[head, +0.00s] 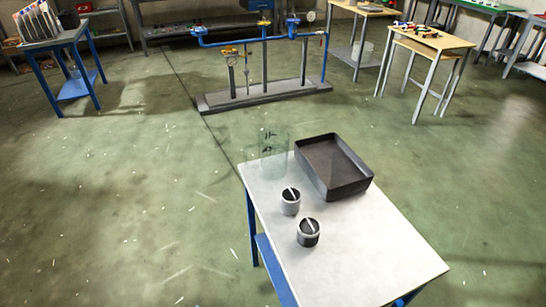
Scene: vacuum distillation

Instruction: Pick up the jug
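A clear glass vessel (274,160) with dark markings, which looks like the jug, stands upright at the far left corner of the white-topped table (362,262). It is see-through, so its outline is faint, and I cannot make out a handle. Neither of my grippers shows in the head view.
A dark rectangular tray (357,188) lies right of the glass vessel. Two small dark cups (290,207) with light rods stand nearer; the table's front part is clear. Behind, across open green floor, are a blue pipe rig (264,93), a wooden table (434,38) and a blue-legged table (57,42).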

